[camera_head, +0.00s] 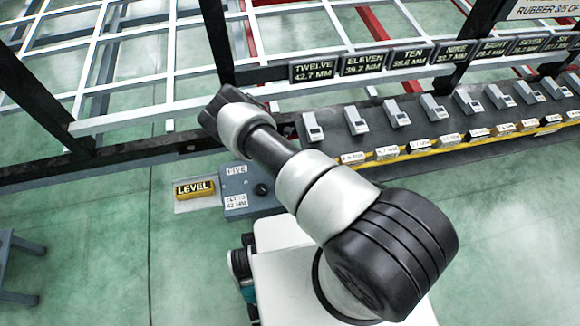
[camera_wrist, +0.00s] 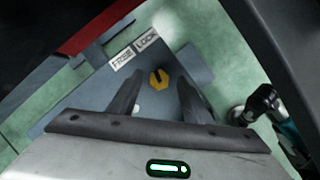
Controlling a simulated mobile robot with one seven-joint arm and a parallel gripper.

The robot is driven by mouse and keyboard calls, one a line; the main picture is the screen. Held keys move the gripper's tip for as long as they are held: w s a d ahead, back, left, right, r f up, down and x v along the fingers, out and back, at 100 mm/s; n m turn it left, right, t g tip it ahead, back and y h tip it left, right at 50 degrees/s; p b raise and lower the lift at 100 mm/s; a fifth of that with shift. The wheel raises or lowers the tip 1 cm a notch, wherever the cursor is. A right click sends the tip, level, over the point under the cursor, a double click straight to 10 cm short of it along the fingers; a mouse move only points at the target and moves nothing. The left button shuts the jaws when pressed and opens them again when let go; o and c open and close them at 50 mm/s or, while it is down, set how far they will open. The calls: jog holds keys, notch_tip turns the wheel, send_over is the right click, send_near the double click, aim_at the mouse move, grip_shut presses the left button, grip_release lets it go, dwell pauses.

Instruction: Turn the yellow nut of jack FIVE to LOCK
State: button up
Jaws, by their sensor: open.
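The yellow nut (camera_wrist: 158,79) shows in the wrist view on a blue-grey surface, with a dark mark across it. White FREE (camera_wrist: 123,59) and LOCK (camera_wrist: 147,40) labels sit beyond it, FREE to the left and LOCK to the right. I cannot tell which label the mark points to. My gripper (camera_wrist: 160,78) is open, its two dark fingers to the left and right of the nut in the picture. I see no contact with the nut. In the head view, the blue-grey jack box (camera_head: 238,186) carries a FIVE label (camera_head: 236,170); my gripper is not clearly visible there.
A yellow LEVEL block (camera_head: 194,188) stands left of the jack box. A dark rack (camera_head: 460,128) with several grey blocks runs to the right, below numbered signs. The white chassis frame (camera_head: 150,60) lies behind.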

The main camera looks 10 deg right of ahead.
jog(key=shift+x, duration=0.95)
jog(key=shift+c, duration=0.3)
jog(key=c, duration=1)
jog(key=shift+b, duration=0.35)
jog(key=shift+w, duration=0.1)
jog(key=shift+f+m+b, duration=0.1)
jog(key=shift+m+b, duration=0.2)
jog(key=shift+b, duration=0.3)
jog(key=shift+m+b, duration=0.6)
jog(key=shift+b, duration=0.15)
jog(key=shift+m+g+h, duration=0.5)
jog(key=shift+m+g, duration=0.4)
jog(key=shift+m, duration=1.1)
